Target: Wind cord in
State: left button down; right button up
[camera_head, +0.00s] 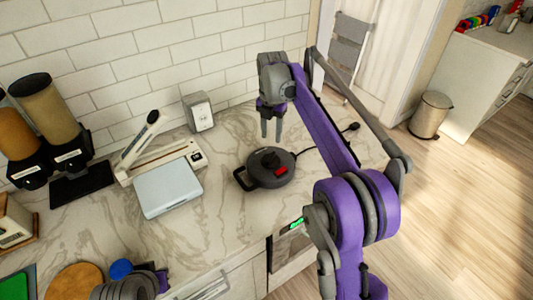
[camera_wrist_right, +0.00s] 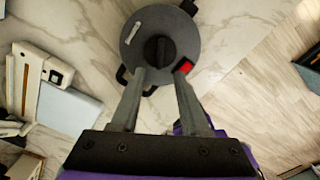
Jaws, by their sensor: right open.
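A dark round appliance (camera_head: 284,178) with a top knob, a side handle and a red button (camera_head: 281,171) sits on the marble counter. Its thin black cord runs out to the right and ends in a black plug (camera_head: 354,126) near the counter's right edge. My right gripper (camera_head: 271,136) is open and empty, pointing down above the counter by the appliance. In the right wrist view the appliance (camera_wrist_right: 138,60) lies beyond the two spread fingertips (camera_wrist_right: 160,76), with the red button (camera_wrist_right: 184,66) near the right finger. My left arm shows only partly at the bottom left; its fingertips are not clear.
A white and silver slicer-like machine (camera_head: 168,186) stands left of the appliance. A small grey box (camera_head: 199,111) is against the tiled wall. Two dispensers (camera_head: 48,110) stand far left. Bare counter lies between the machine and the appliance. A bin (camera_head: 430,115) stands on the floor.

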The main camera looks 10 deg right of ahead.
aim_at(271, 156)
notch_tip(271, 156, down, 9)
jog(key=shift+f, duration=0.1)
dwell(0.3)
grip_shut()
